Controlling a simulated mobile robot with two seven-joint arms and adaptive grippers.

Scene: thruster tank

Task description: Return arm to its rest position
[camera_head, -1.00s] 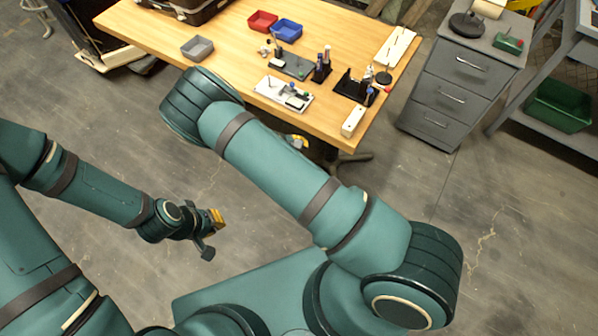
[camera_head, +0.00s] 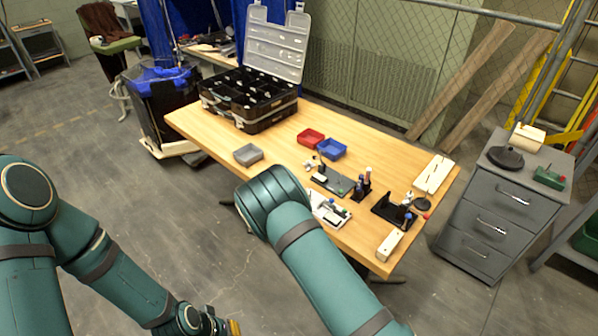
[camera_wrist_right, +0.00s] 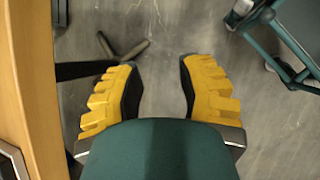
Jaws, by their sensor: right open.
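My right arm (camera_head: 318,262) is teal and bent, with its elbow raised in front of the table's near edge. Its gripper is hidden behind the arm in the head view. In the right wrist view my right gripper (camera_wrist_right: 160,85) has its yellow, ridged fingers apart, with only grey floor between them, so it is open and empty. My left arm (camera_head: 115,275) hangs down at the left of the head view. My left gripper (camera_head: 234,327) shows only as a small yellow piece at the bottom edge, and its jaws cannot be made out.
The wooden table (camera_head: 390,150) holds an open black case (camera_head: 250,98), red (camera_head: 311,138), blue (camera_head: 332,149) and grey (camera_head: 248,154) bins, and small fixtures. Its edge (camera_wrist_right: 38,90) is close left of the right gripper. A grey drawer cabinet (camera_head: 500,205) stands right.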

